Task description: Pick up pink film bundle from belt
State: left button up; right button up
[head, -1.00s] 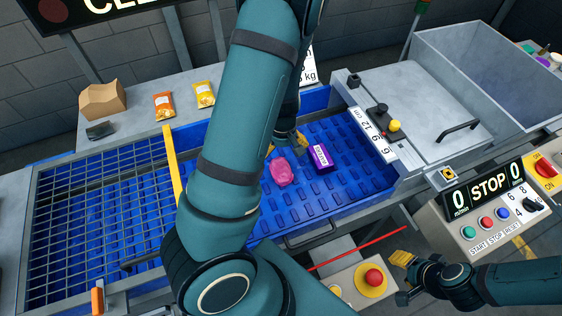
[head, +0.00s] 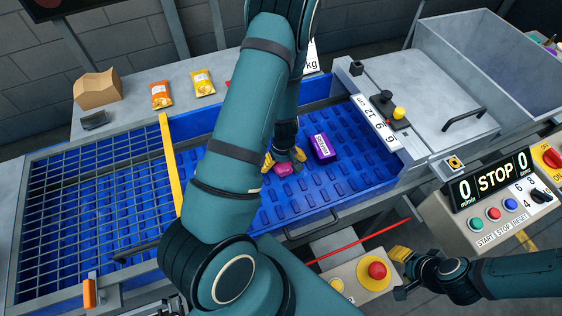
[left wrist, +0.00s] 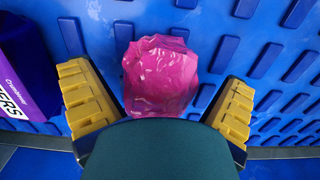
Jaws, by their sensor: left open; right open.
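The pink film bundle (head: 283,169) is a crumpled, glossy lump on the blue belt (head: 290,197). My left gripper (head: 284,160) is open and lowered over it, with the left arm hiding part of the belt. In the left wrist view the pink film bundle (left wrist: 160,72) lies between the two yellow fingers of my left gripper (left wrist: 160,108), with a gap on each side. Its near end is hidden by the gripper body. My right gripper (head: 402,274) is open and empty, near the red button box at the front right.
A purple box (head: 322,147) stands on the belt just right of the bundle; it also shows in the left wrist view (left wrist: 22,75). A yellow bar (head: 171,165) and a metal grid (head: 85,215) are to the left.

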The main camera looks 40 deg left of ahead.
pick_arm(q)
jog(key=shift+f, duration=0.45)
jog(key=c, duration=0.9)
jog(key=shift+r, duration=0.1)
jog(key=shift+c, duration=0.2)
